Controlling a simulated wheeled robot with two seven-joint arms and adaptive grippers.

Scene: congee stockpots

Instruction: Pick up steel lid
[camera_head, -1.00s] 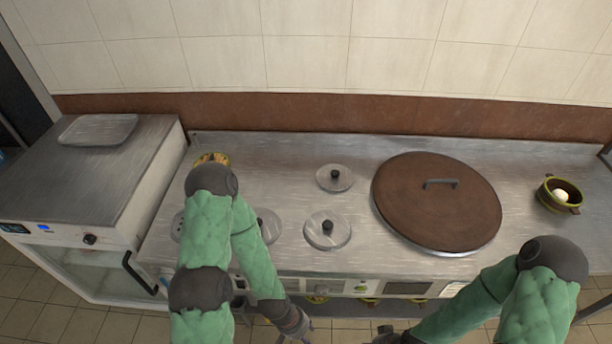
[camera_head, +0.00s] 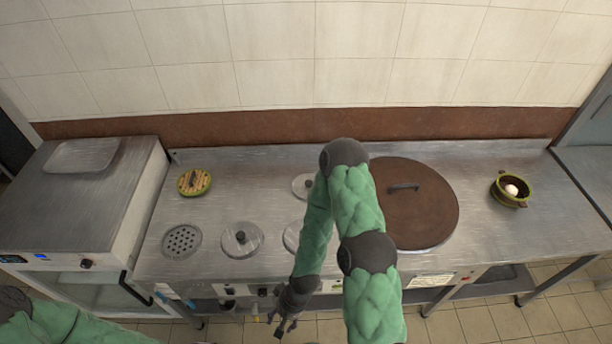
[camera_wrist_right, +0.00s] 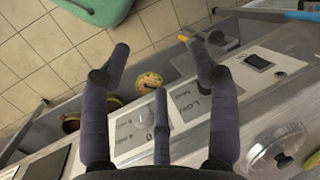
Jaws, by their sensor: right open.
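A round steel lid with a dark knob (camera_head: 242,240) lies flat on the steel counter. A second steel lid (camera_head: 292,237) and a third, farther back (camera_head: 301,187), are partly hidden behind my right arm. My right gripper (camera_head: 284,326) is low in front of the counter's front edge, apart from the lids. In the right wrist view, its fingers (camera_wrist_right: 163,58) are spread and empty over the front control panel; a steel lid (camera_wrist_right: 280,150) shows at lower right. Only part of my left arm shows at lower left in the head view; its gripper is out of frame.
A large brown lid (camera_head: 418,210) with a handle is partly behind my right arm. A green bowl with an egg (camera_head: 510,190) stands at right. A perforated disc (camera_head: 181,242) and a yellow-green round item (camera_head: 194,182) lie left. A steel cabinet (camera_head: 75,205) stands far left.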

